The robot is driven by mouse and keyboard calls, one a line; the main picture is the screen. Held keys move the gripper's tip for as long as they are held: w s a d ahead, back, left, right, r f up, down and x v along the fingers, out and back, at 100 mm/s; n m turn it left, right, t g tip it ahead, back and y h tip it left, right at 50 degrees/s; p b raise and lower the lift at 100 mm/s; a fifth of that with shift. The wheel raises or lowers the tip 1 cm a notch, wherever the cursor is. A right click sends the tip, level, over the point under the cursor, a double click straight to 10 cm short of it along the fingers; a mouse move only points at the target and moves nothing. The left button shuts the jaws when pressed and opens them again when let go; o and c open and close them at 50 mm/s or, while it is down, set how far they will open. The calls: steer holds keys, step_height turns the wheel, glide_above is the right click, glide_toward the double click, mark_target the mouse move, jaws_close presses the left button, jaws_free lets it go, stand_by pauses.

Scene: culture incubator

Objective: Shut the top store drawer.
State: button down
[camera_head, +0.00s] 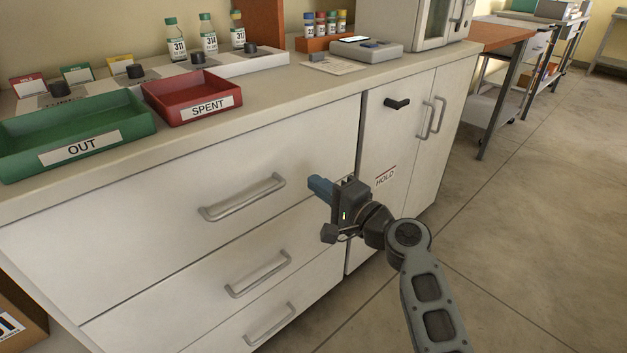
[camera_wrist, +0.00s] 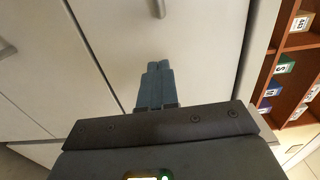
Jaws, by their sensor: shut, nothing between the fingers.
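The top drawer (camera_head: 150,220) is the wide white front under the counter, with a horizontal bar handle (camera_head: 243,198). In the head view its front looks about level with the fronts beside and below it, and I see no clear gap along its top. My gripper (camera_head: 320,187) is shut and empty, its blue fingers together, in front of the drawer's right end and right of the handle. I cannot tell whether the fingertips touch the front. In the wrist view the shut fingers (camera_wrist: 158,72) point at a white panel (camera_wrist: 200,40), and part of a handle shows at the top.
Two lower drawers have handles (camera_head: 258,273) below. A HOLD-labelled cupboard (camera_head: 385,150) stands to the right. Green OUT (camera_head: 120,120) and red SPENT (camera_head: 185,88) trays sit on the counter. A brown shelf (camera_wrist: 298,42) with labelled items fills the wrist view's right side. Floor is clear at right.

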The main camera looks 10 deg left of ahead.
steer(key=p+v, duration=0.1)
steer(key=v, duration=0.8)
steer(key=s+d+f+t+h, duration=0.1)
steer(key=s+d+f+h, duration=0.3)
steer(key=s+d+f, duration=0.45)
steer(key=s+d+f+t+h, duration=0.1)
steer(key=s+d+f+h, duration=0.4)
steer(key=s, duration=0.6)
steer(key=s+d+n+h, duration=0.15)
steer(key=s+d, duration=0.25)
steer(key=s, duration=0.6)
steer(key=s+d+r+n+t+h, duration=0.1)
steer(key=s+d+r+n+h, duration=0.15)
steer(key=s+r, duration=0.55)
steer(key=s+d+r+n+t+h, duration=0.1)
steer(key=s+d+r+n, duration=0.2)
steer(key=s+r, duration=0.5)
step_height(320, 180, up, 17)
steer(key=s+p, duration=0.2)
steer(key=p, duration=1.7)
steer(key=shift+n, duration=0.3)
